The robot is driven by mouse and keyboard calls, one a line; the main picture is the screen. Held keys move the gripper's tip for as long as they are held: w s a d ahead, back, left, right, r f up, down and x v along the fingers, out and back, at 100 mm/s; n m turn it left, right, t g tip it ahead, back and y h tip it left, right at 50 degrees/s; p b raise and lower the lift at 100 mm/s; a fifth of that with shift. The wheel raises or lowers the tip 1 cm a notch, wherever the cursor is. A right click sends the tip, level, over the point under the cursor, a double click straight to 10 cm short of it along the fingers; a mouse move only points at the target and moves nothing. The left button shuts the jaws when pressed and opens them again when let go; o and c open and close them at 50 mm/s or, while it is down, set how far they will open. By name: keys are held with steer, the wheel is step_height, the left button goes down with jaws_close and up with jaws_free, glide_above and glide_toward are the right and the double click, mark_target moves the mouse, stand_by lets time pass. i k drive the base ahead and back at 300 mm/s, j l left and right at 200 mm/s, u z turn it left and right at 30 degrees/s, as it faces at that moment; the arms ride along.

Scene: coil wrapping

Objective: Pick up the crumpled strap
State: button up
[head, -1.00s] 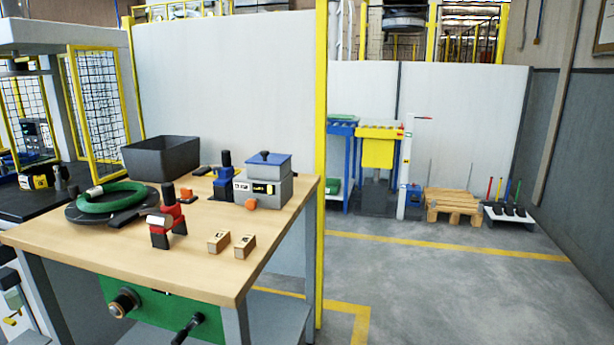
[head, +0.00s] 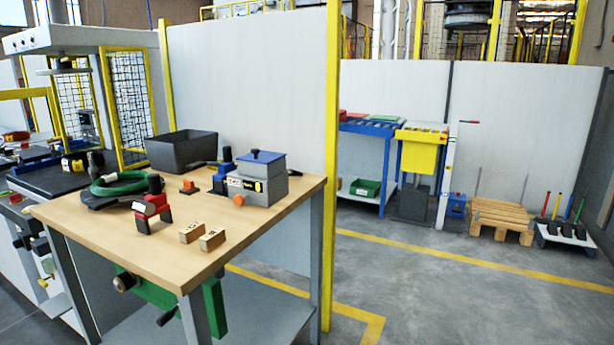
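I cannot make out a crumpled strap in the head view. The wooden workbench (head: 130,238) stands at the left. On it lies a green coil (head: 118,183) on a dark round base, at the back left. A red and black tool (head: 152,206) stands near the middle. Behind it are a dark open bin (head: 181,150) and a grey box with a blue lid (head: 258,180). My gripper is not in view.
Two small wooden blocks (head: 202,235) lie near the bench's front edge. A tall white panel with a yellow post (head: 331,170) stands behind the bench. Open grey floor (head: 440,295) lies to the right. A wooden pallet (head: 502,218) and a rack of coloured rods (head: 567,228) stand farther back.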

mark_target(294, 174)
steer(key=i+l+z, duration=0.1)
steer(key=i+l, duration=0.15)
steer(key=i, duration=0.25)
steer(key=i+l, duration=0.2)
steer(key=i, duration=0.3)
steer(key=i+l+z, duration=0.15)
steer(key=i, duration=0.4)
steer(key=i+j, duration=0.15)
steer(key=j, duration=0.15)
steer(key=i+j, duration=0.1)
steer(key=j, duration=0.15)
